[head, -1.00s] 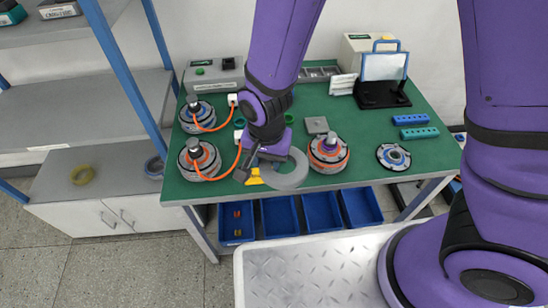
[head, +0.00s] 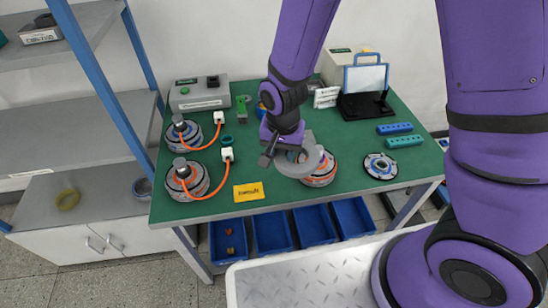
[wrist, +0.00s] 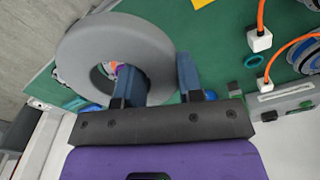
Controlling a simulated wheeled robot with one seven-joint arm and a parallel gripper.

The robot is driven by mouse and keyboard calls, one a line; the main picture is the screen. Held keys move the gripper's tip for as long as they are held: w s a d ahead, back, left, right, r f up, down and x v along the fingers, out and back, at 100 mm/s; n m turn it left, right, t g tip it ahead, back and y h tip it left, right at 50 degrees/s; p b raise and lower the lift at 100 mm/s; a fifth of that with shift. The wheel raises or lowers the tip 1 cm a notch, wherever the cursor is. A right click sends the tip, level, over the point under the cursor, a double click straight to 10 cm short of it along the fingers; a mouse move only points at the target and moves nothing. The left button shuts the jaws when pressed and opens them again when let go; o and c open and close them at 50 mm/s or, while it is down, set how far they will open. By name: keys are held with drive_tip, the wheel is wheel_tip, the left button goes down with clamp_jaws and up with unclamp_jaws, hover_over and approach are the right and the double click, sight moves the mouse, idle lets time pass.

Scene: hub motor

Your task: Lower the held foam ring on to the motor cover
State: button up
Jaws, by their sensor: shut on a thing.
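My gripper (head: 286,149) is shut on the grey foam ring (head: 296,169), a flat round ring. In the wrist view, the ring (wrist: 82,45) has one finger through its hole and the other outside its wall. The motor (head: 319,180) has orange trim and stands on the green table, just right of and partly behind the ring. The ring appears to be held above the motor's left part. A bit of purple on the motor (wrist: 120,70) shows through the ring's hole in the wrist view. Much of the motor's top cover is hidden by the ring.
Two motors (head: 186,136) with orange cables stand at the table's left. A yellow card (head: 248,192) lies near the front edge. A flat round part (head: 380,166) and two bar blocks (head: 404,141) are on the right. Blue bins (head: 271,229) sit below the table.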

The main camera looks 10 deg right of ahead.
drive_tip(key=w+d+f, duration=0.3)
drive_tip(key=w+d, duration=0.4)
drive_tip(key=d, duration=0.2)
drive_tip(key=shift+w, duration=0.35)
idle(0.4)
drive_tip(key=shift+f, duration=0.15)
idle(0.4)
drive_tip(key=shift+f, duration=1.6)
drive_tip(key=shift+s+d, duration=0.1)
